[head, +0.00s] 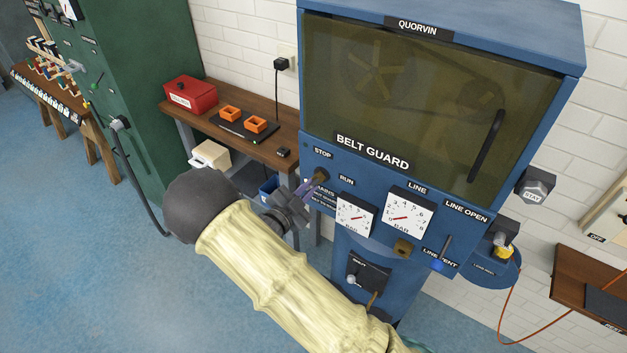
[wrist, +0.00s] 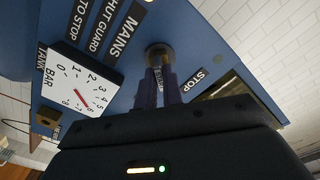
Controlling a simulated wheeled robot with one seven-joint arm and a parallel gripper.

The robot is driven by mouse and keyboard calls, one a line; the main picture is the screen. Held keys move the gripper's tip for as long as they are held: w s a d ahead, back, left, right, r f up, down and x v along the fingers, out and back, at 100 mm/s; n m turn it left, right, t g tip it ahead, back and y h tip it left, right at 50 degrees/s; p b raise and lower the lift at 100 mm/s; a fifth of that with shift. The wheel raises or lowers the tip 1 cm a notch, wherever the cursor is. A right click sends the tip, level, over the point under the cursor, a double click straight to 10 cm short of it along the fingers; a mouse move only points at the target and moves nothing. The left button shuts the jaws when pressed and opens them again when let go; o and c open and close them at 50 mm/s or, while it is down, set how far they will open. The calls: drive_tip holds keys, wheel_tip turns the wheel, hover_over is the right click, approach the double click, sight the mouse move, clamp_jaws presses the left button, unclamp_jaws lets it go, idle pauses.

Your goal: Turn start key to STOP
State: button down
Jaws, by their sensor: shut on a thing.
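The start key (head: 321,174) sits in its round switch on the blue QUORVIN machine (head: 345,225), between the STOP label (head: 322,153) and the RUN label (head: 346,180). My gripper (head: 312,187) reaches it from the lower left, and its purple fingers are shut on the key. In the wrist view the fingers of my gripper (wrist: 158,88) close just below the brass-coloured round switch (wrist: 159,54), with the STOP label (wrist: 197,79) to the right. The fingers hide most of the key, so I cannot tell which label it points to.
Two gauges (head: 408,212) and a LINE VENT lever (head: 442,252) are right of the key. The belt guard (head: 425,100) is above. A wooden bench (head: 280,147) with a red box (head: 190,96) stands left. Open blue floor (head: 130,285) lies at lower left.

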drive_tip(key=shift+n, duration=0.5)
drive_tip(key=shift+n+p, duration=0.5)
drive_tip(key=shift+p, duration=0.05)
drive_tip(key=n+p, duration=0.2)
drive_tip(key=n, duration=0.3)
drive_tip(key=shift+p, duration=0.35)
drive_tip(key=c, duration=1.5)
unclamp_jaws()
drive_tip(key=shift+n, duration=0.3)
drive_tip(key=shift+o, duration=0.2)
